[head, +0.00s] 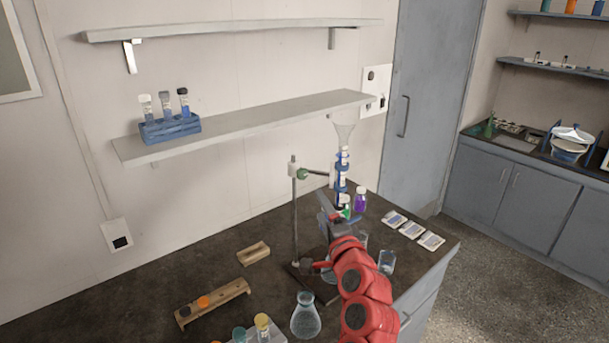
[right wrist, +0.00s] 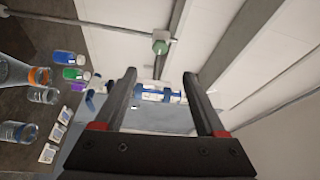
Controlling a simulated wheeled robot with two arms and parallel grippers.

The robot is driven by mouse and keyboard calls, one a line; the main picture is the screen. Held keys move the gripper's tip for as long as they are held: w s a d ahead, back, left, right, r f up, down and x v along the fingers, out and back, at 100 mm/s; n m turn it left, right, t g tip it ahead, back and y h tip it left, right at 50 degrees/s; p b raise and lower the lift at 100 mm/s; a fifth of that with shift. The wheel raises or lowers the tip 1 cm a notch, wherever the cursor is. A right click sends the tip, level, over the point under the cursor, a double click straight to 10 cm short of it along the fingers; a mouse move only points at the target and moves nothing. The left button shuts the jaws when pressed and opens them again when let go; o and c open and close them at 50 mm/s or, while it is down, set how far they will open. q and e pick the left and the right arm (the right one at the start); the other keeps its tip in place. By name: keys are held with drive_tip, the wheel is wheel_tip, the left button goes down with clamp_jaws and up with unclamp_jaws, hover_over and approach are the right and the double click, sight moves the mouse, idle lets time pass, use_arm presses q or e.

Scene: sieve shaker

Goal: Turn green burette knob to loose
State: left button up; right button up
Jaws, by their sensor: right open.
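The green knob (head: 303,174) sits on the clamp near the top of the metal stand rod (head: 295,225); the right wrist view shows a green knob (right wrist: 160,47) beyond my fingertips. The burette (head: 341,182), blue and white with a clear funnel on top, stands to the right of the rod. My right gripper (head: 334,213) is open in front of the burette's lower part. In the right wrist view, the burette (right wrist: 158,94) shows between the spread fingers (right wrist: 159,75); whether they touch it cannot be told. My left gripper is not in view.
A purple bottle (head: 361,199), a beaker (head: 387,261) and several labelled packets (head: 412,230) are right of the stand. A conical flask (head: 305,318) and wooden racks (head: 220,300) stand at the front and left. A shelf (head: 250,123) hangs above the bench's back.

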sight(304, 175)
drive_tip(key=p+x, duration=0.5)
drive_tip(key=x, duration=0.8)
drive_tip(key=shift+w+a+r, duration=0.1)
drive_tip(key=shift+w+r, duration=0.1)
drive_tip(key=shift+w, duration=0.1)
drive_tip(key=shift+w+f, duration=0.15)
drive_tip(key=shift+w, duration=0.3)
clamp_jaws()
